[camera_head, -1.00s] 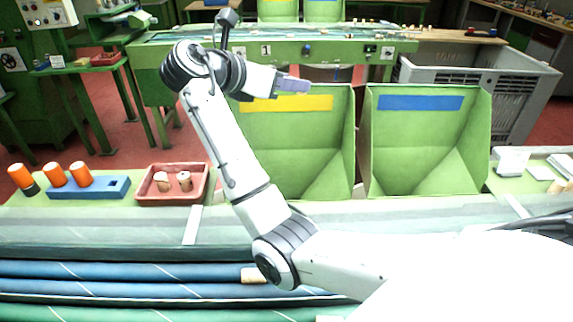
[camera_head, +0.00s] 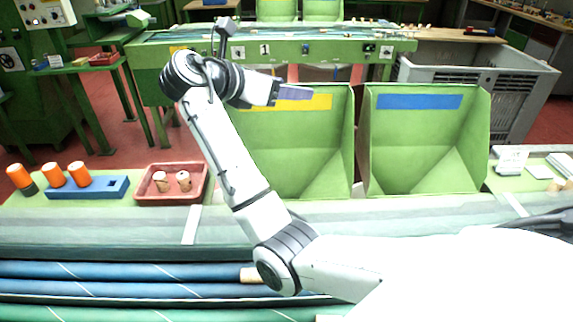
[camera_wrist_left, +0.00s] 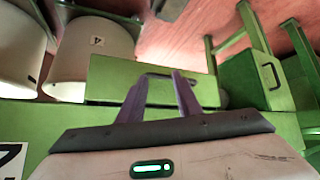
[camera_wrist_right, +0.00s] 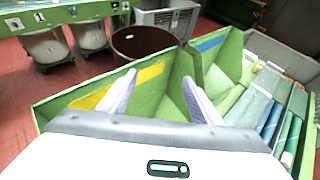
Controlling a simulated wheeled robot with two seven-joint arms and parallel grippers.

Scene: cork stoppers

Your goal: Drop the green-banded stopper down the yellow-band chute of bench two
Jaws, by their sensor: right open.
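I cannot make out a green-banded stopper in any view. The yellow-band chute (camera_head: 290,150) is a green open hopper on the near bench, and it also shows in the right wrist view (camera_wrist_right: 150,74). My right gripper (camera_head: 297,93) is at its yellow band, seen from the head. In the right wrist view my right gripper (camera_wrist_right: 160,92) is open, with nothing between its fingers. My left gripper (camera_wrist_left: 160,85) shows only in the left wrist view; its fingers are apart and empty, in front of green bench metal.
The blue-band chute (camera_head: 425,150) stands to the right. A red tray (camera_head: 150,198) holds two corks, beside a blue rack (camera_head: 105,188) with orange-topped pieces. A cork (camera_head: 250,274) on the blue belt is partly hidden by my arm. A grey crate (camera_head: 475,75) stands behind.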

